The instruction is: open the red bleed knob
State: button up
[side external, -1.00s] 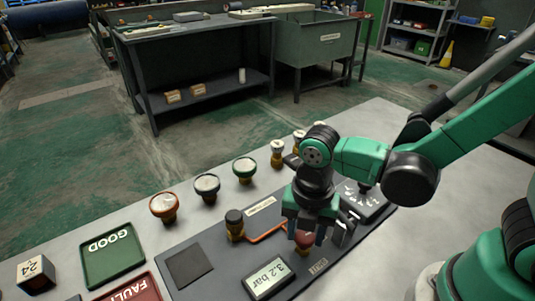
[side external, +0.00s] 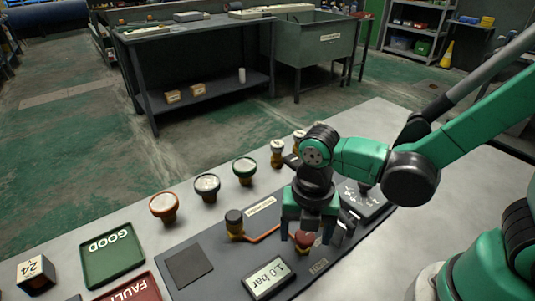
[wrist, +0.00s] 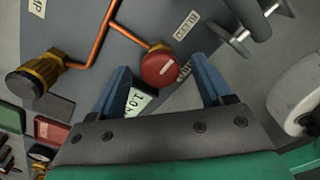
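The red bleed knob (side external: 304,241) stands on the grey panel, on the copper-orange pipe, below my gripper (side external: 312,232). In the wrist view the round red knob (wrist: 159,68) has a pale line on its top and lies just ahead of and between the two blue fingers. My gripper (wrist: 165,88) is open, with its fingers apart and nothing held. Whether a finger touches the knob is hard to tell. The pressure display (side external: 268,278) reads 1.0 bar; a part of it (wrist: 136,103) shows behind the left finger.
A black-topped brass fitting (side external: 235,224) stands at the pipe's other end. Several gauges, one orange-rimmed (side external: 164,206), line the panel's far side. A green GOOD tray (side external: 112,255) and red FAULTY tray (side external: 133,289) lie left. A grey T-handle (wrist: 243,33) is close right of the fingers.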

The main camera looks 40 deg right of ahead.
aim_at(305, 235)
dwell(0.3)
jog(key=shift+r, duration=2.8)
jog(key=w+d+r+m+t, duration=0.1)
jog(key=d+r+m+t, duration=0.1)
jog(key=m, duration=1.1)
jog(key=w+d+r+m+t, duration=0.2)
jog(key=d+m+t, duration=0.3)
jog(key=m, duration=0.9)
jog(key=shift+d+r, duration=0.3)
jog(key=shift+d, duration=0.95)
